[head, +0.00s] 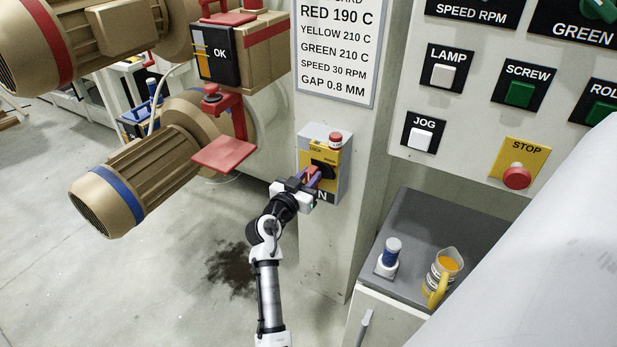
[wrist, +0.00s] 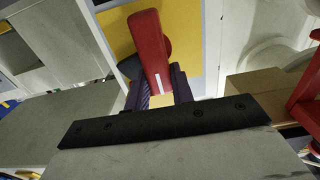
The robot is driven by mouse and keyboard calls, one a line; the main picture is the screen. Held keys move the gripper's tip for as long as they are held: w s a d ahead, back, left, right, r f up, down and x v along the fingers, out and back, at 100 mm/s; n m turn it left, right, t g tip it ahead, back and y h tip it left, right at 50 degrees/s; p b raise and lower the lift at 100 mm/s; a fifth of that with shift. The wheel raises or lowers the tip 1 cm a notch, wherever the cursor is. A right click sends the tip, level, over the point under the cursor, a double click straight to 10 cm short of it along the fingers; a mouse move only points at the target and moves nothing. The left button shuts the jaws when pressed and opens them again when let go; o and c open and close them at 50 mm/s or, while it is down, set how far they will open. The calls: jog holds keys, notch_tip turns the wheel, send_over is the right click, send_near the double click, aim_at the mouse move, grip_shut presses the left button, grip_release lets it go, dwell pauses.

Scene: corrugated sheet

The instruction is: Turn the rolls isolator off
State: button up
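The isolator (head: 343,157) is a grey box with a yellow front, a black round boss and a red handle, mounted on the machine's pale upright. A red-topped knob or lamp sits on top of it. My gripper (head: 308,180) is at the front of the box. In the wrist view the red handle (wrist: 150,45), with a small white mark, stands slightly tilted. My gripper's two purple fingers (wrist: 159,88) lie close against both sides of its near end. A black plate below it is partly covered by my gripper, leaving a letter N visible.
A red bracket (head: 224,154) and brown motors (head: 120,190) stand left of the isolator. A grey cabinet (head: 440,225) at lower right carries a blue-capped bottle (head: 389,256) and a yellow-handled mug (head: 442,275). A red STOP button (head: 517,178) is on the panel above. A dark stain marks the floor.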

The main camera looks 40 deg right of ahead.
jog(key=shift+c, duration=0.7)
jog(key=shift+n, duration=0.4)
jog(key=shift+w+a+f+n+p, duration=0.2)
jog(key=shift+w+f+n, duration=0.25)
jog(key=shift+n, duration=2.4)
jog(key=shift+w+a+f+n+p, duration=0.15)
jog(key=shift+w+f+n+p, duration=0.2)
jog(key=shift+n, duration=2.45)
jog(key=shift+w+a+f+n+p, duration=0.15)
jog(key=shift+w+f+n, duration=0.3)
jog(key=shift+n, duration=2.4)
jog(key=shift+s, duration=0.1)
jog(key=o, duration=1)
